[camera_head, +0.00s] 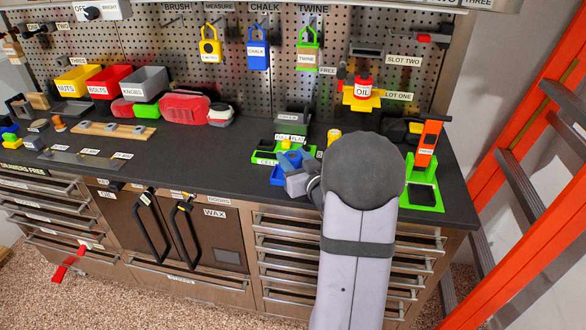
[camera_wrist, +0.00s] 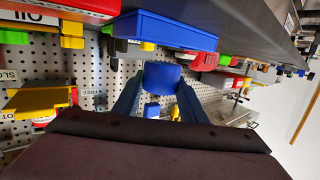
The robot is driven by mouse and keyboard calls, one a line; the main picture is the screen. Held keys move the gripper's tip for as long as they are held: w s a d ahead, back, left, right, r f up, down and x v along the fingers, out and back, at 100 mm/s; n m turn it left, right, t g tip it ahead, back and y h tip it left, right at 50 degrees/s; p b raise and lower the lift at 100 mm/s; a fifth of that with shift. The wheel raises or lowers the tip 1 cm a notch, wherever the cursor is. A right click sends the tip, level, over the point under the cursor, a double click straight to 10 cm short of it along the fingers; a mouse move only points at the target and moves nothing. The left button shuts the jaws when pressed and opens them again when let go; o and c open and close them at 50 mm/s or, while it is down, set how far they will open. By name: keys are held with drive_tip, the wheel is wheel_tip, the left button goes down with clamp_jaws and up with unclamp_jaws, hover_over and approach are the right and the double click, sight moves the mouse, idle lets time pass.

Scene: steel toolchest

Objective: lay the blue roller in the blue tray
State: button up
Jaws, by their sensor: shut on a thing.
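My gripper (camera_wrist: 160,88) is shut on the blue roller (camera_wrist: 163,75), which sits between its two dark blue fingers in the wrist view. In the head view my gripper (camera_head: 292,166) is above the worktop, left of my forearm, and roller and fingers blend into one small blue patch. The blue tray (camera_head: 277,175) shows low beside the gripper in the head view, partly hidden by it. In the wrist view a large blue tray side (camera_wrist: 165,30) lies beyond the roller, with a visible gap between them.
A green holder (camera_head: 264,156) and a grey block (camera_head: 291,124) stand close behind the gripper. A green stand with an orange tool (camera_head: 428,143) is right of my arm. Red, yellow and grey bins (camera_head: 110,81) stand at left. The worktop (camera_head: 215,160) is clear left of the tray.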

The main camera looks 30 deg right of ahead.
drive_tip(key=shift+f, duration=1.95)
drive_tip(key=shift+f, duration=0.25)
drive_tip(key=o, duration=1.2)
drive_tip(key=shift+c, duration=0.2)
drive_tip(key=shift+r, duration=0.1)
drive_tip(key=shift+r, duration=0.2)
drive_tip(key=b+v, duration=0.1)
drive_tip(key=v, duration=0.8)
drive_tip(key=shift+s+a+r+p, duration=0.1)
drive_tip(key=shift+s+r+p, duration=0.1)
drive_tip(key=shift+p, duration=0.3)
drive_tip(key=shift+s+p, duration=0.15)
drive_tip(key=shift+p, duration=0.7)
